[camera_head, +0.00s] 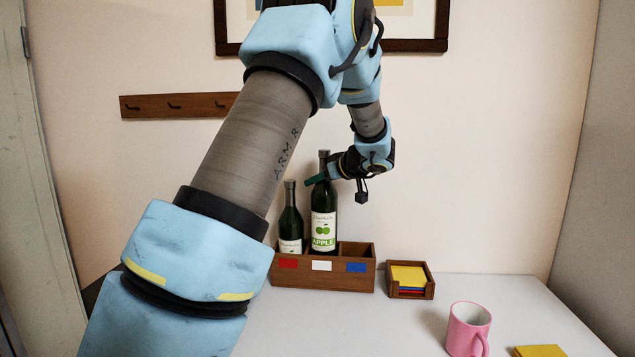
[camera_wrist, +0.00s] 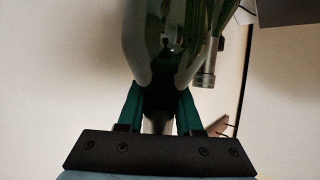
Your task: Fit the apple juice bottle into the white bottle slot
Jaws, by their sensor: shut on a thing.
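The apple juice bottle (camera_head: 323,222) is dark green with a white and green label and stands upright at the middle slot of the wooden bottle rack, above the white tag (camera_head: 321,266). Its base is hidden behind the rack's front wall, so I cannot tell whether it rests on the bottom. My gripper (camera_head: 318,180) is shut on the bottle near its neck. In the wrist view, the green fingers (camera_wrist: 161,100) lie on both sides of the dark bottle (camera_wrist: 165,40). The rack (camera_head: 335,280) also has a red tag at left and a blue tag at right.
A second dark bottle (camera_head: 290,222) stands in the left slot, close beside the apple juice bottle. The right slot looks empty. A wooden coaster box (camera_head: 430,290) is right of the rack. A pink mug (camera_head: 467,330) and a yellow coaster (camera_head: 538,351) are nearer.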

